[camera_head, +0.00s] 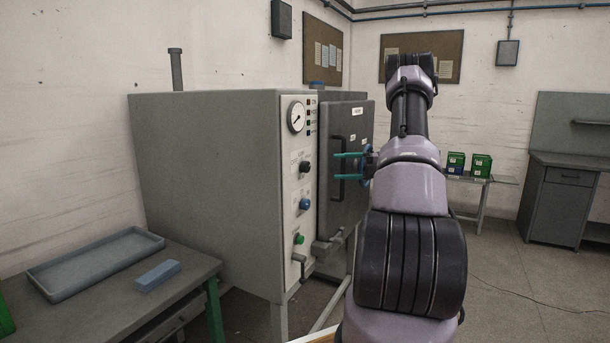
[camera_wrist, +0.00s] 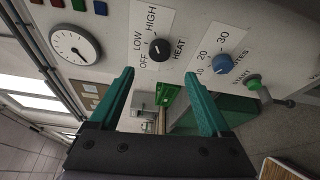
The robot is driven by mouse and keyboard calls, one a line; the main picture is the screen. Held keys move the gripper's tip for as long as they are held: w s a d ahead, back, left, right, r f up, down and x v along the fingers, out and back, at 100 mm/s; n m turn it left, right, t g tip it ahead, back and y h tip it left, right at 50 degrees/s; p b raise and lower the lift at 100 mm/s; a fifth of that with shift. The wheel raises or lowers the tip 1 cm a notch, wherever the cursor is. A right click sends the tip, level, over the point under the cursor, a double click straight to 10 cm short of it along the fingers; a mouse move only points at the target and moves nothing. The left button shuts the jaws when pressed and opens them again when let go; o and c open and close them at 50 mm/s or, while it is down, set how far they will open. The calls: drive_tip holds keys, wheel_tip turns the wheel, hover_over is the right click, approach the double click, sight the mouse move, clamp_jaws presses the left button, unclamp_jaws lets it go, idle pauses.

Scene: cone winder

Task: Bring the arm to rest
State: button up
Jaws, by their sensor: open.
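My arm (camera_head: 405,190) is raised in front of the grey cabinet machine in the head view. My gripper (camera_head: 338,167) reaches left from behind the arm, in front of the machine's door. Its two teal fingers are apart with nothing between them. In the wrist view my gripper (camera_wrist: 165,85) is open and empty, with the machine's control panel along the top of the picture. The panel carries a black heat knob (camera_wrist: 159,49), a blue minutes knob (camera_wrist: 222,64) and a green start button (camera_wrist: 254,83). I cannot tell how far the fingertips are from the panel or door.
The machine's door (camera_head: 350,205) has a dark handle close to the fingers. A table at left bears a grey tray (camera_head: 72,282) and a blue block (camera_head: 156,275). Green boxes (camera_head: 480,165) stand on a bench behind. The floor (camera_head: 530,285) at right is clear.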

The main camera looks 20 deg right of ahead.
drive_tip(key=s+a+r+n+g+h, duration=0.25)
drive_tip(key=s+a+r+n, duration=0.3)
drive_tip(key=a+n, duration=0.35)
drive_tip(key=s+a+r+n+g+h, duration=0.2)
drive_tip(key=s+a+r+n+g, duration=0.4)
drive_tip(key=a, duration=0.5)
drive_tip(key=s+a+r+n+t+h, duration=0.2)
drive_tip(key=s+a+n+t+h, duration=0.1)
drive_tip(key=s+n, duration=0.7)
drive_tip(key=s+a+r+n+t+h, duration=0.3)
drive_tip(key=s+a+n+t+h, duration=0.1)
drive_tip(key=s+n, duration=0.6)
drive_tip(key=shift+s+a+n+h, duration=0.15)
drive_tip(key=shift+a+n+h, duration=0.5)
drive_tip(key=shift+n+h, duration=0.15)
